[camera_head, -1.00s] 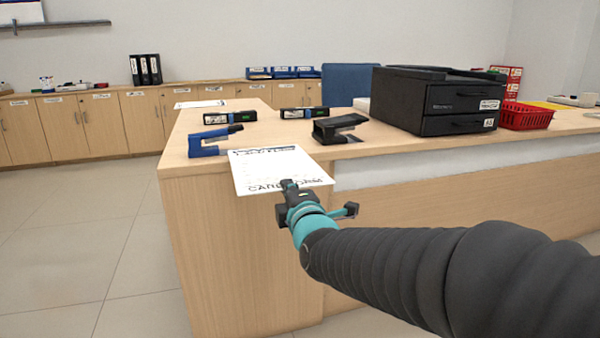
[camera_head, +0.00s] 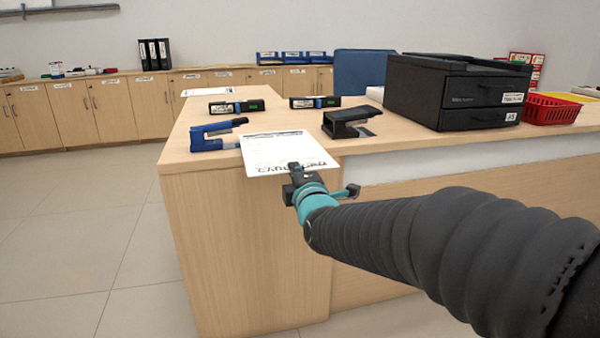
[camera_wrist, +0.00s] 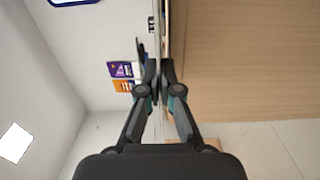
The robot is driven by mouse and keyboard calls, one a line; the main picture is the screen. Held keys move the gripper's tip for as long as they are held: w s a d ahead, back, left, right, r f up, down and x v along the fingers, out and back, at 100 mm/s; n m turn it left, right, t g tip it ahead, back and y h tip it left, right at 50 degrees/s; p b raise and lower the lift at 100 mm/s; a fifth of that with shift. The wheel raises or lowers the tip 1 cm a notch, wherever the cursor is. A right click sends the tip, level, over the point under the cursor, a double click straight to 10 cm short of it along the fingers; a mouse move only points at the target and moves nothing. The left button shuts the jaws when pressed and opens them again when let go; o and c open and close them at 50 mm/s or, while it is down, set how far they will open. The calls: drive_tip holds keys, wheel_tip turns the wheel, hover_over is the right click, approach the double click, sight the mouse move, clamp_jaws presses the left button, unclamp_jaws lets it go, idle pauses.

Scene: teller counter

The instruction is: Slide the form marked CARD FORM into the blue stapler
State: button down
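The white form (camera_head: 284,150) is held by its near edge in my gripper (camera_head: 294,170). Its large lettering near that edge is foreshortened and partly covered by the fingers. The form reaches out over the front edge of the counter. The blue stapler (camera_head: 208,142) stands on the counter just left of the form, with its gap facing right. The form's left edge is close to the stapler's right end; I cannot tell if they touch. In the wrist view my fingers (camera_wrist: 159,75) are close together, and the form shows at most as a thin edge.
A black stapler (camera_head: 345,124) stands right of the form. Two small black devices (camera_head: 236,107) (camera_head: 314,102) and another paper (camera_head: 207,91) lie behind. A black drawer unit (camera_head: 455,95) and a red basket (camera_head: 552,109) are at the right.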

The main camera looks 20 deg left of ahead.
sight(267, 152)
drive_tip(key=shift+p+x, duration=2.9)
drive_tip(key=shift+x, duration=3.2)
drive_tip(key=shift+a+f, duration=0.2)
drive_tip(key=shift+f, duration=0.15)
drive_tip(key=shift+s+a, duration=0.5)
drive_tip(key=shift+a, duration=0.35)
drive_tip(key=shift+s+a, duration=0.5)
drive_tip(key=shift+a, duration=0.3)
drive_tip(key=shift+f+b, duration=0.35)
drive_tip(key=shift+b, duration=0.2)
drive_tip(key=c, duration=1.8)
unclamp_jaws()
drive_tip(key=shift+c, duration=0.2)
drive_tip(key=o, duration=0.6)
drive_tip(key=shift+s, duration=0.1)
